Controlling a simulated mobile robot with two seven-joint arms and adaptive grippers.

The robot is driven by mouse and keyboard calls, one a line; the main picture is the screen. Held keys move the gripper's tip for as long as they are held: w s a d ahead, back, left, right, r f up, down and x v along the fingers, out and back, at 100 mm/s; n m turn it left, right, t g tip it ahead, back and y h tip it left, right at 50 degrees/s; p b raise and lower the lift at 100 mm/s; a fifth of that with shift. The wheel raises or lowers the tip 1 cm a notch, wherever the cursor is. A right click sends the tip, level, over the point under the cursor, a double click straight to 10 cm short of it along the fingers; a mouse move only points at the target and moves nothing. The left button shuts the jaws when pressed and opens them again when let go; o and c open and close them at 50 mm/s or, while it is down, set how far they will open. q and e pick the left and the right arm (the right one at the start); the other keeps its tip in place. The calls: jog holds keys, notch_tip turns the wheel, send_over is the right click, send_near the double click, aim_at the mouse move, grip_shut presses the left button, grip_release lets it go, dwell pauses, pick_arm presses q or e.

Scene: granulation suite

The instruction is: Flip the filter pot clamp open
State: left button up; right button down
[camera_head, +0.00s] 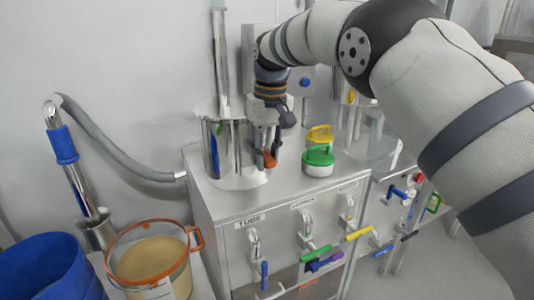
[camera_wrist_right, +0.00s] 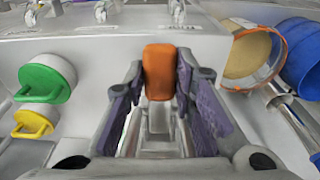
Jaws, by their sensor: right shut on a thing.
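The filter pot (camera_head: 233,150) is an upright steel cylinder on top of the steel cabinet. Its clamp has an orange handle (camera_head: 270,159) on the pot's front right side, and this handle also shows large in the wrist view (camera_wrist_right: 159,72). My right gripper (camera_head: 266,150) reaches down from above and is shut on the orange handle. In the wrist view its two purple-padded fingers (camera_wrist_right: 160,92) stand on either side of the handle. The rest of the clamp is mostly hidden behind the fingers. My left gripper is in neither view.
A green-lidded pot (camera_head: 318,160) and a yellow-handled lid (camera_head: 320,135) stand just right of the filter pot. The cabinet (camera_head: 215,195) has several coloured valve handles in front. An orange-rimmed clear tub (camera_head: 150,262) and a blue bin (camera_head: 45,265) stand at lower left.

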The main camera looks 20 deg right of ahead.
aim_at(268, 158)
jog(key=shift+w+r+t, duration=0.3)
jog(key=shift+w+r, duration=0.1)
jog(key=shift+r, duration=0.45)
jog(key=c, duration=1.3)
grip_release()
jog(key=shift+w+f, duration=0.1)
jog(key=shift+w, duration=0.05)
jog(key=shift+f, duration=0.25)
jog(key=shift+r, duration=0.1)
jog(key=r, duration=0.4)
jog(key=s+r, duration=0.1)
jog(key=r, duration=0.3)
jog(key=s+r, duration=0.1)
jog(key=r, duration=0.2)
jog(key=shift+r, duration=0.4)
